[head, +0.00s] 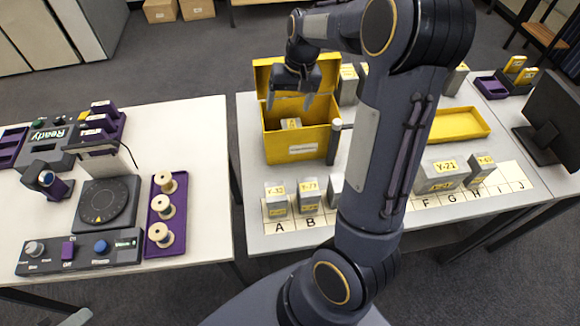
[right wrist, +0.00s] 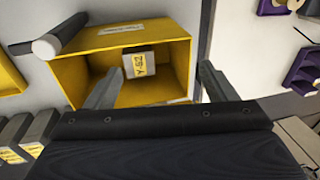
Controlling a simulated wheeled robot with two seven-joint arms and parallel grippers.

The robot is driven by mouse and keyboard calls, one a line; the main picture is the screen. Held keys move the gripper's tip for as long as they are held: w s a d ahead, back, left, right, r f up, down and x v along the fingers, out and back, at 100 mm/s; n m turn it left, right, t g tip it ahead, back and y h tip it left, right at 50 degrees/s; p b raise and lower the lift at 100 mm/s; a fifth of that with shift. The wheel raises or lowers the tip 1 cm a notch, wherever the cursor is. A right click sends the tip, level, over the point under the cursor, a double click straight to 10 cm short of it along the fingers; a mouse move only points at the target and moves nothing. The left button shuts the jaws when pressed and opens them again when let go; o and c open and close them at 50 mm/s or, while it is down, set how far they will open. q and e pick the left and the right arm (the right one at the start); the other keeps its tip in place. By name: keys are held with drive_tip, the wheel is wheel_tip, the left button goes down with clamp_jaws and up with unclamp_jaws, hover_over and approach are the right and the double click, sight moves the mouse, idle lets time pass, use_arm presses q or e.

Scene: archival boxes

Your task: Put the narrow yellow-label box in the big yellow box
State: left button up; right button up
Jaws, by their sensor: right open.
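The big yellow box (head: 303,146) stands open on the right-hand table, its lid raised at the back. A small grey box with a yellow label (head: 291,123) is inside it; it also shows in the right wrist view (right wrist: 140,64), apart from the fingers. I cannot tell whether it rests flat on the bottom. My right gripper (head: 289,101) is open and empty above the big box, fingers pointing down; in the right wrist view its fingers (right wrist: 158,86) are spread wide over the box opening. My left gripper is out of view.
Grey boxes with yellow labels (head: 276,198) stand along a lettered strip (head: 290,226); my right arm hides part of it. A dark upright post with a white end (head: 334,143) is beside the big box. A yellow tray (head: 461,124) and a monitor (head: 553,110) are farther right.

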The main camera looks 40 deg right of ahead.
drive_tip(key=s+a+r+n+t+y, duration=0.2)
drive_tip(key=s+a+r, duration=0.5)
drive_tip(key=s+a, duration=0.3)
drive_tip(key=s+a+n+t, duration=0.1)
drive_tip(key=s+a, duration=0.2)
drive_tip(key=s, duration=0.3)
drive_tip(key=s+a+f+n+t, duration=0.1)
drive_tip(key=s+a, duration=0.3)
drive_tip(key=s, duration=0.2)
drive_tip(key=shift+f, duration=0.2)
